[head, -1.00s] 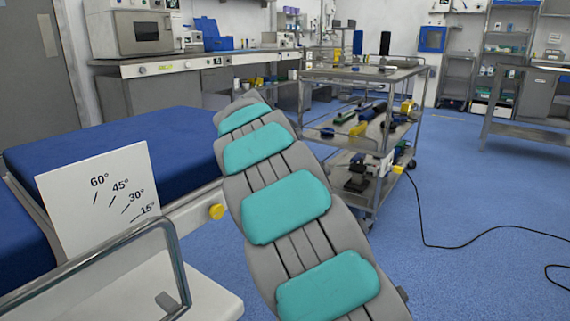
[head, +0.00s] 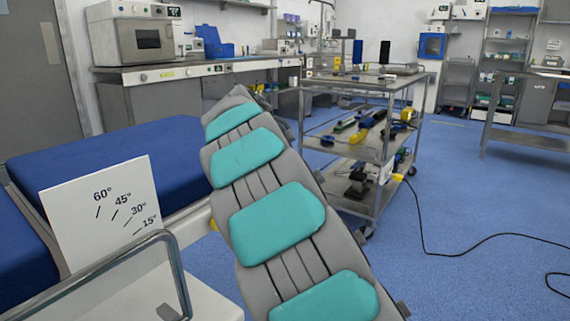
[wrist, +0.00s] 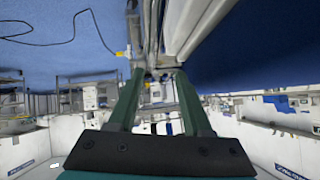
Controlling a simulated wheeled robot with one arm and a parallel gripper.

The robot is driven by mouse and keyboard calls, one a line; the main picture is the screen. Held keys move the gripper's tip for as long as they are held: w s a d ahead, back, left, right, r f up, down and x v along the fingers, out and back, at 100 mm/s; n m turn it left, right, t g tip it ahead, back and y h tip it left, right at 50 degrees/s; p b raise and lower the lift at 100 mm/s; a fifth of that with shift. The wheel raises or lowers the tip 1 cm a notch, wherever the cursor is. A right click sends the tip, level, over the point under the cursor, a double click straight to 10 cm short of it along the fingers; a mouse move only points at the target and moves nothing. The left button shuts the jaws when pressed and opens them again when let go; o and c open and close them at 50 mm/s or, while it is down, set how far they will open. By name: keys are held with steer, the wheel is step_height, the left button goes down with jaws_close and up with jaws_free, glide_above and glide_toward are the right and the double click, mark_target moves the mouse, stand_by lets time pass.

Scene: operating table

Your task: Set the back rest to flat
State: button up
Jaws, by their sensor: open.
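The operating table has blue cushions (head: 120,165); one flat section stretches toward the back and another cushion shows at the left edge. A white plate (head: 100,210) marked 60°, 45°, 30° and 15° stands beside them. A yellow knob (head: 213,225) on the table's side is mostly hidden behind my arm. In the wrist view, my gripper (wrist: 157,78) is open, its two dark green fingers apart. Grey metal parts show beyond and between the fingertips; I cannot tell whether they touch. My gripper is hidden in the head view.
A metal trolley (head: 400,80) with tools stands just right of my arm. A metal rail (head: 100,265) is at the lower left. A counter (head: 170,72) with devices runs along the back. Blue floor is open on the right, crossed by a black cable (head: 450,254).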

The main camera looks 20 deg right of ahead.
steer(key=s+a+r+t+h+p, duration=0.1)
steer(key=s+a+r+h+p, duration=0.1)
steer(key=r, duration=1)
steer(key=s+a+r+t+h+p, duration=0.2)
steer(key=s+a+r+p, duration=0.1)
steer(key=r, duration=0.9)
steer(key=shift+a+p, duration=0.8)
steer(key=shift+a, duration=0.2)
steer(key=shift+s, duration=0.1)
